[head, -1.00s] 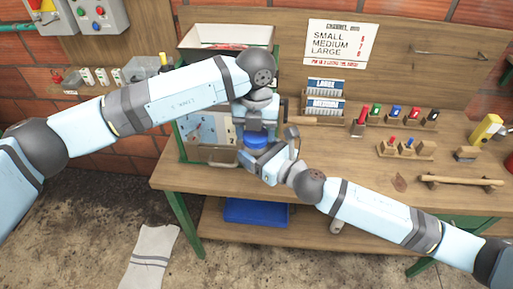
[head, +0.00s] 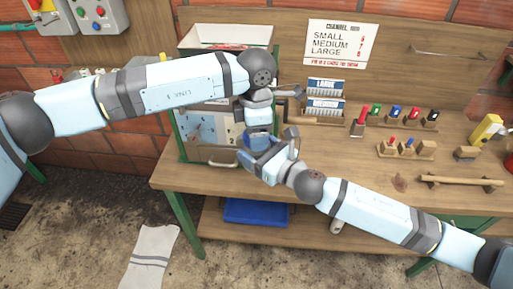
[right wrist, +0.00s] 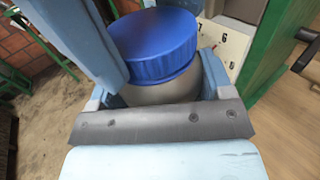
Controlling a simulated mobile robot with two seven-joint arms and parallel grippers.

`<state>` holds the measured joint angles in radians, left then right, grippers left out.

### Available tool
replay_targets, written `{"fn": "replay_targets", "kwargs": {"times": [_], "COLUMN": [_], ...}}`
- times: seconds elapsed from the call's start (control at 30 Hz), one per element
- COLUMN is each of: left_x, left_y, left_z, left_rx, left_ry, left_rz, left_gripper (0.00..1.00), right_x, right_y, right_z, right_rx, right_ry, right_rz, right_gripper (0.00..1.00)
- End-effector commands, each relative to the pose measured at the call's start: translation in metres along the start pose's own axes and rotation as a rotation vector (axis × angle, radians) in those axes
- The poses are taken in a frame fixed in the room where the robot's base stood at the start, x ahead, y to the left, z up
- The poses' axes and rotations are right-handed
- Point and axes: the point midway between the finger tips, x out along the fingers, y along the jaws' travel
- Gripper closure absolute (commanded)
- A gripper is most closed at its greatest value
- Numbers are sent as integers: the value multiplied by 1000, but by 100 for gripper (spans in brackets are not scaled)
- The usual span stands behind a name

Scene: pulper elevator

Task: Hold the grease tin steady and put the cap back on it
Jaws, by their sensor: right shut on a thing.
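The grease tin (right wrist: 165,92) is a grey round can between the fingers of my right gripper (right wrist: 160,85), which is shut on it. The blue ribbed cap (right wrist: 152,45) sits on top of the tin in the right wrist view. I cannot tell whether it is fully seated. In the head view the cap (head: 251,137) is partly hidden by my grippers. My left gripper (head: 258,122) points down directly above the cap. Its fingertips are not clear, so I cannot tell whether it touches or grips the cap. My right gripper (head: 266,155) reaches in from the lower right.
The wooden bench (head: 330,170) has free room right of the grippers. A white open bin (head: 225,38) is at the back left. A blue tray (head: 255,211) lies on the lower shelf.

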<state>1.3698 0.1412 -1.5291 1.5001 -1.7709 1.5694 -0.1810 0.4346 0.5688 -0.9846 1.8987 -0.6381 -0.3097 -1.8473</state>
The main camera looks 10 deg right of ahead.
Motion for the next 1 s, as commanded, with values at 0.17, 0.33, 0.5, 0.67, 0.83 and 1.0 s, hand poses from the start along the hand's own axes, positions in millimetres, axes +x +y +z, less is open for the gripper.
{"fn": "replay_targets", "kwargs": {"times": [0.17,0.33,0.5,0.67,0.83,1.0], "left_x": [0,0,-11,-41,-78,-106], "left_y": [0,0,1,1,1,1], "left_z": [0,0,0,0,0,0], "left_rx": [-2,-2,-3,-2,-2,-2], "left_ry": [0,0,0,-1,0,0], "left_rz": [0,0,2,4,4,1], "left_gripper": [8,8,8,8,8,8], "right_x": [0,0,0,0,0,0], "right_y": [0,0,0,0,0,0], "right_z": [1,1,1,1,1,1], "right_rx": [0,0,0,0,0,0], "right_ry": [-1,-1,-1,-1,-2,-1], "right_rz": [0,0,0,0,0,0], "right_gripper": [93,93,93,93,93,93]}}
